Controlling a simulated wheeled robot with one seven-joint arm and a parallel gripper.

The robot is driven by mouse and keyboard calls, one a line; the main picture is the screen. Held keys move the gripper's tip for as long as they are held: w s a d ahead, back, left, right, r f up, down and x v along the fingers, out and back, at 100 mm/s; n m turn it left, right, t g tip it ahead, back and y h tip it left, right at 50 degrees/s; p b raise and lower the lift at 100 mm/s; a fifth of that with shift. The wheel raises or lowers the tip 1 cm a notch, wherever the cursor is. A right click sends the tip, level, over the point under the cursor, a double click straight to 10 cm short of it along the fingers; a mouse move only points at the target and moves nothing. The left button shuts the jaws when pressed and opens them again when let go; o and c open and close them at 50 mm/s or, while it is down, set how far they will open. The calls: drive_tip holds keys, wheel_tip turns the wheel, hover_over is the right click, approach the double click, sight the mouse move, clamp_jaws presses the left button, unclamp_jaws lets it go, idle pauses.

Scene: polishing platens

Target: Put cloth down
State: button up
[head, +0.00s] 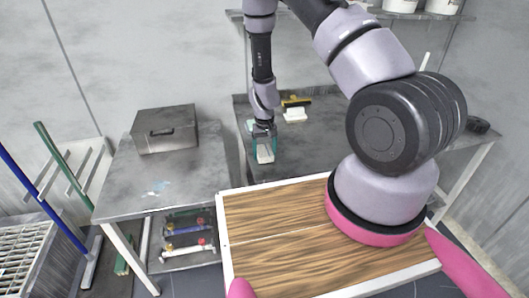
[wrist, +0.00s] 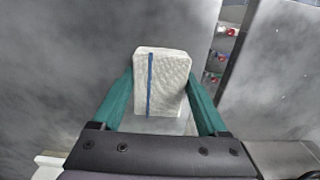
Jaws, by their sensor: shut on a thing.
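A white folded cloth with a blue stripe (wrist: 163,75) is between the teal fingers of my gripper (wrist: 160,95) in the wrist view. The fingers press on its left and right sides. In the head view, my gripper (head: 263,146) holds the cloth (head: 265,154) low over the left part of the grey back table (head: 315,160). I cannot tell whether the cloth touches the tabletop.
A grey metal box (head: 165,129) stands on the left table (head: 180,180), with a pale blue smear (head: 157,187) near it. A yellow-and-black tool (head: 295,101) and a white block (head: 295,115) lie behind my gripper. The middle of the back table is clear.

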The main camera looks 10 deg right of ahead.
drive_tip(key=o, duration=1.1)
drive_tip(key=shift+f, duration=0.15)
